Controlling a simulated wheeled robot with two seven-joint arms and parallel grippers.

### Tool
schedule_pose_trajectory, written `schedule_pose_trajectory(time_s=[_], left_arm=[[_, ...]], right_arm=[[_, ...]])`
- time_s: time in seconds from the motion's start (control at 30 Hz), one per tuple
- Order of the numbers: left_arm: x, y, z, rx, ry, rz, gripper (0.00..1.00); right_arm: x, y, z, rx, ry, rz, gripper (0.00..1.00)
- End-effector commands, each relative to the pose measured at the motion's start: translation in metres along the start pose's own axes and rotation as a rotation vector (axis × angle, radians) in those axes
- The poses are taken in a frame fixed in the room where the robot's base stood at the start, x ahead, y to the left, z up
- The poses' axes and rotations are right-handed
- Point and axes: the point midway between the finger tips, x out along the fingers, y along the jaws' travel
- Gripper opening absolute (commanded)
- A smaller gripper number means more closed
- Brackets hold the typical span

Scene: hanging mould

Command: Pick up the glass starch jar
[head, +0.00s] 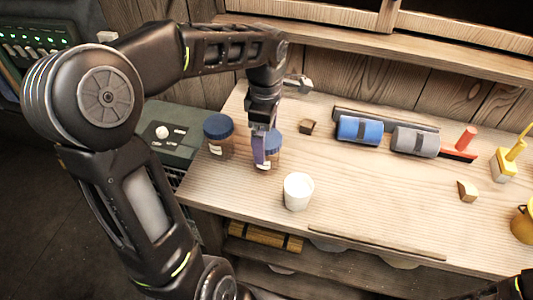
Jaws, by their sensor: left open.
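Two glass jars with blue lids stand on the left part of the wooden bench. The left jar (219,148) shows a brownish body and a pale label. The right jar (273,158) is partly hidden behind my left gripper (265,146). I cannot read the labels, so I cannot tell which one is the starch jar. My left gripper points down at the right jar, open, with a purple finger pad in front of the jar. Whether it touches the jar is unclear. My right gripper is not in view.
A white cup (298,191) stands just right of and in front of the jars. A small brown block (307,127), a blue roll (359,130) and a grey roll (415,142) lie farther back. The bench (370,205) is clear at front centre.

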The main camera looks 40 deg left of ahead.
Motion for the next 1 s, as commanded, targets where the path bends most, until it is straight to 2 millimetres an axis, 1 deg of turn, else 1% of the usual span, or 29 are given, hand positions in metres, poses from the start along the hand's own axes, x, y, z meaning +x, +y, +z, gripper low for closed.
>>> schedule_pose_trajectory(time_s=[0.17, 0.27, 0.4, 0.5, 0.6, 1.0], left_arm=[[0.001, 0.000, 0.000, 0.000, 0.000, -0.001, 0.95], [0.008, -0.001, 0.001, 0.001, 0.001, -0.003, 0.95], [0.027, -0.002, 0.002, 0.000, 0.001, -0.006, 0.95], [0.042, -0.002, 0.002, 0.001, 0.001, -0.004, 0.95], [0.050, -0.002, 0.002, 0.000, -0.001, -0.002, 0.95], [0.052, -0.001, 0.002, 0.000, -0.001, 0.000, 0.95]], right_arm=[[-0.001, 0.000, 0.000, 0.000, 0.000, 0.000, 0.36], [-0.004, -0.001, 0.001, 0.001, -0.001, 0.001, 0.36], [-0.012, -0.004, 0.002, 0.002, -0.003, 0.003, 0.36], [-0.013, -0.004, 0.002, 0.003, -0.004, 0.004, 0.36], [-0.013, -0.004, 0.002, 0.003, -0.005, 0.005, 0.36], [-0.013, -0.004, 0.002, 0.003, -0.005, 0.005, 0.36]])
